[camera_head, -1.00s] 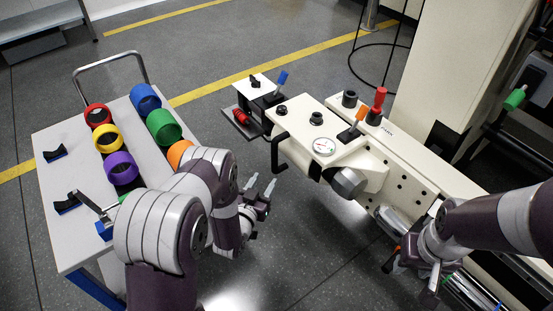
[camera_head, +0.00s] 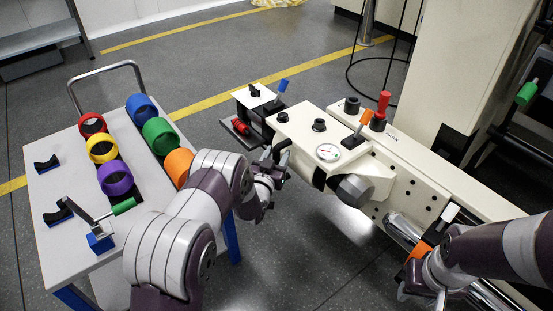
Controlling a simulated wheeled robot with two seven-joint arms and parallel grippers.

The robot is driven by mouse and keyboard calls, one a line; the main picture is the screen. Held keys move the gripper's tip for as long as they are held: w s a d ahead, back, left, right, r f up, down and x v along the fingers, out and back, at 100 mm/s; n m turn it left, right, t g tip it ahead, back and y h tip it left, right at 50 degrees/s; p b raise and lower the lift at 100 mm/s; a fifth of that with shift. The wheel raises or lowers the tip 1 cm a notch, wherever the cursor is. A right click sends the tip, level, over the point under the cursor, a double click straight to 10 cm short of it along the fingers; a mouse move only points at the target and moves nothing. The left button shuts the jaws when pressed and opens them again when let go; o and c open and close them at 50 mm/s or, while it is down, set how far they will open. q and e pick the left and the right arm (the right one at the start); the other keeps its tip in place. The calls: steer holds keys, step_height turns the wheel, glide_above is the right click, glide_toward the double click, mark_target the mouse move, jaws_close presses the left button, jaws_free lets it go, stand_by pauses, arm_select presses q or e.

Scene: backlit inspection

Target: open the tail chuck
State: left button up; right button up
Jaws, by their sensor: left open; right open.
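The cream machine (camera_head: 310,125) stands right of centre. A black bent handle (camera_head: 281,149) is on its left end. A blue-tipped lever (camera_head: 282,87), an orange-tipped lever (camera_head: 364,119) and a red-tipped lever (camera_head: 382,103) stand on top. I cannot tell which part works the tail chuck. A dark grey round part (camera_head: 353,190) is on its near side. My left gripper (camera_head: 274,167) is open and empty, close to the black handle; I cannot tell if it touches. My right gripper (camera_head: 412,284) is open near a shiny cylinder (camera_head: 402,229), partly hidden by its arm.
A grey trolley (camera_head: 72,180) at left carries several coloured rings, black cradles and a green-handled tool (camera_head: 122,206). A dial gauge (camera_head: 328,152) sits on the machine top. A small red part (camera_head: 240,126) lies on a side shelf.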

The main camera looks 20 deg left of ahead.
mark_target(274, 136)
arm_select(q)
jaws_close()
steer(key=shift+w+a+b, duration=0.3)
steer(key=shift+w+a, duration=0.4)
steer(key=shift+a, duration=0.2)
steer(key=shift+w+a+b, duration=0.3)
steer(key=shift+w+a, duration=0.4)
steer(key=shift+a, duration=0.2)
jaws_free()
